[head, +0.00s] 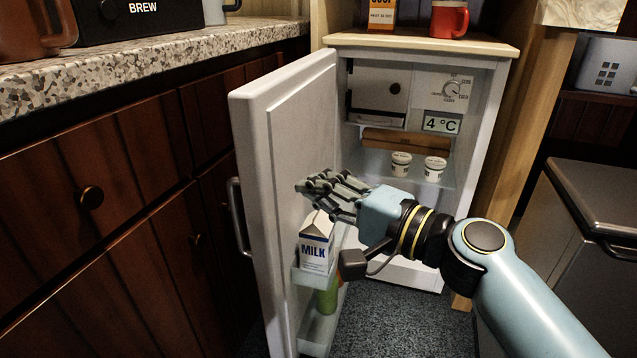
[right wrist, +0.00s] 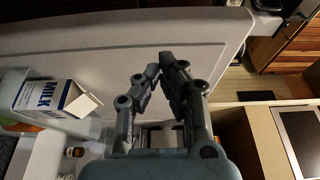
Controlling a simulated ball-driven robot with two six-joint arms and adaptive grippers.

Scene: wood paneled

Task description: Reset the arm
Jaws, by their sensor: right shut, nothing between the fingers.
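My right gripper (head: 312,187) reaches in from the right, in front of the open fridge. It is shut and empty, close to the inner face of the open fridge door (head: 284,130). In the right wrist view its fingers (right wrist: 160,65) come together at the tips with the pale door panel behind them. A milk carton (head: 316,245) stands in the door shelf just below the fingers; it also shows at the left of the right wrist view (right wrist: 55,98). My left gripper is not in view.
The fridge holds two small white tubs (head: 401,164) and a brown box (head: 408,141). A green item (head: 327,297) sits in the lower door shelf. A red mug (head: 449,19) stands on the fridge top. A speckled counter (head: 150,64) runs along the left.

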